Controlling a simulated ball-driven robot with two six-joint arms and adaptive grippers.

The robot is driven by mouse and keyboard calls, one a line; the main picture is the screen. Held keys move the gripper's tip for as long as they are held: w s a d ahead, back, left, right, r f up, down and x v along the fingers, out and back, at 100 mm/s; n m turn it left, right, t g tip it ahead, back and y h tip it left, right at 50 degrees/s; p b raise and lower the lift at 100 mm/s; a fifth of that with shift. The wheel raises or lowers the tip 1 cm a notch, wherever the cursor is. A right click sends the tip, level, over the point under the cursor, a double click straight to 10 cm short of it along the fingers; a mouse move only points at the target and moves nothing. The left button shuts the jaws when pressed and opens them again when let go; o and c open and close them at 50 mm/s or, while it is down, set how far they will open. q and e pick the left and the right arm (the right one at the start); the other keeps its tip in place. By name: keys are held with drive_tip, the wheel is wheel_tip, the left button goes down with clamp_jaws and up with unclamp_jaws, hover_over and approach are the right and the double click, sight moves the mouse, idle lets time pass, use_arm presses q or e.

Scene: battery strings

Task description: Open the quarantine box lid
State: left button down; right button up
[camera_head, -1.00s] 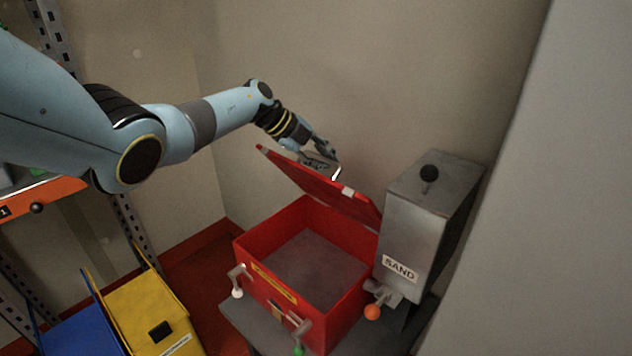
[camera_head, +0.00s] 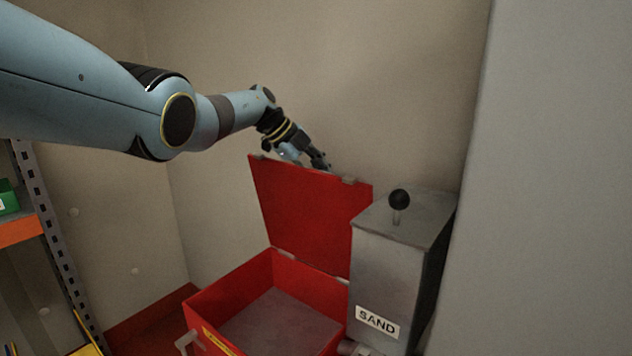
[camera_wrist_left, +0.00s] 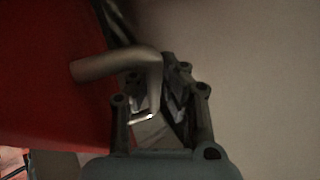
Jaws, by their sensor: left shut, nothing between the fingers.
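The red quarantine box (camera_head: 228,287) stands open, and its grey inner floor shows. Its red lid (camera_head: 308,213) stands steeply up at the back edge, with its inner face toward me. My left gripper (camera_head: 322,163) is at the lid's top edge, partly hidden behind it. In the left wrist view the gripper (camera_wrist_left: 150,118) is beside a bent metal handle (camera_wrist_left: 120,64) on the red lid (camera_wrist_left: 45,75). The fingers are shut with nothing held between them. My right gripper is not in view.
A grey metal SAND dispenser (camera_head: 385,284) with a black knob (camera_head: 399,199) stands close to the right of the box and lid. A wall rises behind the lid. A shelf rack (camera_head: 45,225) is at the left.

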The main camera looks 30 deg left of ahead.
use_arm(q)
drive_tip(key=c, duration=2.1)
unclamp_jaws()
drive_tip(key=shift+w+a+r, duration=0.1)
drive_tip(key=shift+w+r, duration=0.25)
drive_tip(key=shift+r, duration=0.3)
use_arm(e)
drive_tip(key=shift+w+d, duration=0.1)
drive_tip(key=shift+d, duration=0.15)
use_arm(q)
drive_tip(key=shift+o, duration=1.3)
drive_tip(key=o, duration=0.5)
drive_tip(key=shift+s, duration=0.2)
drive_tip(key=shift+c, duration=0.2)
drive_tip(key=shift+s+f, duration=0.1)
drive_tip(key=shift+f, duration=0.05)
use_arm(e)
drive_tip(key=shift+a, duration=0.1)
use_arm(q)
drive_tip(key=shift+s+a+r, duration=0.35)
drive_tip(key=shift+r, duration=0.05)
drive_tip(key=v, duration=1)
drive_tip(key=shift+s+r, duration=0.25)
drive_tip(key=shift+r, duration=0.05)
